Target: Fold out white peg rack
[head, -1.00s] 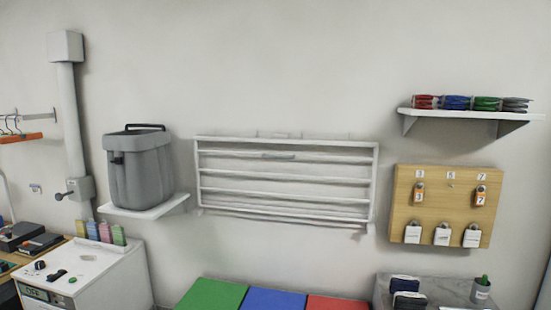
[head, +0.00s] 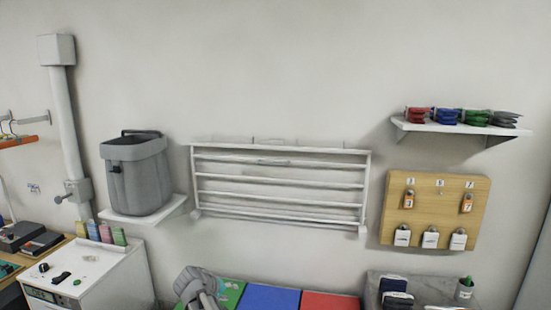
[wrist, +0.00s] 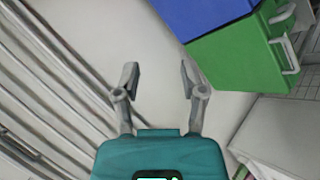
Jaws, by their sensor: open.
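The white peg rack (head: 230,146) is mounted on the wall in the middle of the head view. It is a wide frame with several horizontal bars and lies close to flat against the wall. Its pale bars (wrist: 62,82) run diagonally down the left of the wrist view. My gripper (wrist: 158,74) is open, with nothing between its two grey fingers, and is apart from the bars. In the head view a grey part of my arm shows at the bottom, below the rack's left end; the fingers cannot be made out there.
Green (head: 232,296), blue (head: 268,298) and red (head: 330,302) lids stand below the rack. A grey bin (head: 138,180) sits on a shelf to the left. A wooden lock board (head: 435,210) and a shelf of coloured bundles (head: 460,130) are to the right. Wall above the rack is clear.

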